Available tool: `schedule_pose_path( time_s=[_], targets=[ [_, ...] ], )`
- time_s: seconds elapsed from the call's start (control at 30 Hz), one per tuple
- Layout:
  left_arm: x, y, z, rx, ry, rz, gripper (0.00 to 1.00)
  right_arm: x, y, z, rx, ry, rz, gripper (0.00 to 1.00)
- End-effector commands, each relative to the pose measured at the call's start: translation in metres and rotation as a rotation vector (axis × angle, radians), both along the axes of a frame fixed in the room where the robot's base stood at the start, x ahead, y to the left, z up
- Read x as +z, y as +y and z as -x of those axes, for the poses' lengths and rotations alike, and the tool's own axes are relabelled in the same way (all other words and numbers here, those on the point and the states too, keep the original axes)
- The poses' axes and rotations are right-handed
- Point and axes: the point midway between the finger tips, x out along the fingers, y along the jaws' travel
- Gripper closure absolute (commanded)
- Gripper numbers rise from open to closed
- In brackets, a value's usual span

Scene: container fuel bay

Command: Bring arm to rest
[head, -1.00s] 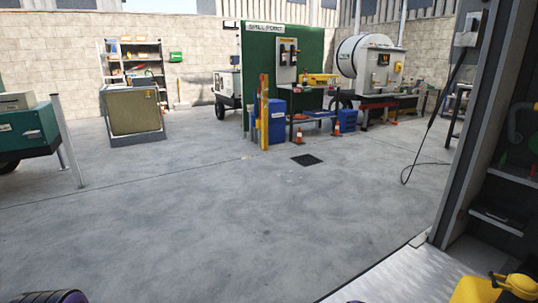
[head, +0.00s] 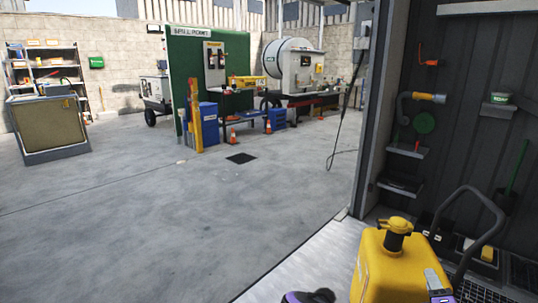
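Only small pieces of my arms show at the bottom edge of the head view. A rounded black and purple part of mine (head: 310,297) sits left of the yellow container. Another purple piece (head: 443,299) shows at the container's lower right. I cannot make out fingertips on either piece, so I cannot tell whether the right gripper is open or shut. My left gripper is not in view.
A dark container wall (head: 460,110) with fittings and shelves closes off the right. A dark curved tube or handle (head: 490,205) arches beside the yellow container. The concrete floor (head: 150,230) at left is clear. A green board (head: 187,95) and orange cones (head: 233,137) stand farther back.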

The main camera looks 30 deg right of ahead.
Motion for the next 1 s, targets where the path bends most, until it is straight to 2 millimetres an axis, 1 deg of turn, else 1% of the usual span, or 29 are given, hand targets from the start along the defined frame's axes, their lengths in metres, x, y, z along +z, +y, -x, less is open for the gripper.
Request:
schedule_pose_path(
  time_s=[0.07, 0.17, 0.27, 0.37, 0.47, 0.5, 0.57, 0.6, 0.67, 0.7, 0.73, 0.77, 0.8, 0.87, 0.9, 0.97, 1.0],
  targets=[
    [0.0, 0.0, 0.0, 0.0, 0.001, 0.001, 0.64, -0.008, -0.002, 0.007, -0.03, -0.02, -0.068, 0.64],
    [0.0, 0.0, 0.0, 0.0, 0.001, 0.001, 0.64, -0.028, -0.002, 0.021, -0.09, -0.051, -0.193, 0.64],
    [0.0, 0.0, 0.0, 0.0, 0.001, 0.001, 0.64, -0.057, 0.001, 0.042, -0.185, -0.092, -0.355, 0.64],
    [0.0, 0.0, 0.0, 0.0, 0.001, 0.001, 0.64, -0.091, 0.011, 0.067, -0.305, -0.147, -0.533, 0.64],
    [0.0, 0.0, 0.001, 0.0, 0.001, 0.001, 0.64, -0.132, 0.033, 0.096, -0.459, -0.215, -0.733, 0.64],
    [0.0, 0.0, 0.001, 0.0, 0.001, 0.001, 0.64, -0.15, 0.046, 0.108, -0.533, -0.246, -0.822, 0.64],
    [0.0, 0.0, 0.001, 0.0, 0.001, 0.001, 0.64, -0.178, 0.074, 0.126, -0.655, -0.297, -0.965, 0.64],
    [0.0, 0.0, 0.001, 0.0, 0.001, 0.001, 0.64, -0.196, 0.096, 0.136, -0.739, -0.328, -1.058, 0.64],
    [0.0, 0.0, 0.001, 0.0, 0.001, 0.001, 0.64, -0.218, 0.131, 0.146, -0.854, -0.367, -1.187, 0.64],
    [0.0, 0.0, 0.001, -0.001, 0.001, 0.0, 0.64, -0.23, 0.155, 0.15, -0.918, -0.383, -1.26, 0.64],
    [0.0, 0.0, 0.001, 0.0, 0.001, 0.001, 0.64, -0.237, 0.172, 0.152, -0.962, -0.393, -1.312, 0.64],
    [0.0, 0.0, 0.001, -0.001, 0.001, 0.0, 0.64, -0.242, 0.189, 0.152, -0.998, -0.398, -1.358, 0.64],
    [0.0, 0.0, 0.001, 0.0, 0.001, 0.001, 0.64, -0.249, 0.211, 0.151, -1.04, -0.401, -1.416, 0.64],
    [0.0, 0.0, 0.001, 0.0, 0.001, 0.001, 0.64, -0.254, 0.242, 0.146, -1.082, -0.393, -1.495, 0.64],
    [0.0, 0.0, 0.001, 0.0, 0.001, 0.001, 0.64, -0.256, 0.261, 0.141, -1.098, -0.384, -1.544, 0.64],
    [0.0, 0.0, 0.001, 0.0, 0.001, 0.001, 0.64, -0.256, 0.288, 0.129, -1.109, -0.382, -1.619, 0.64],
    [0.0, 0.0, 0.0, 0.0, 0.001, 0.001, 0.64, -0.254, 0.304, 0.117, -1.107, -0.391, -1.67, 0.64]
  ],
)
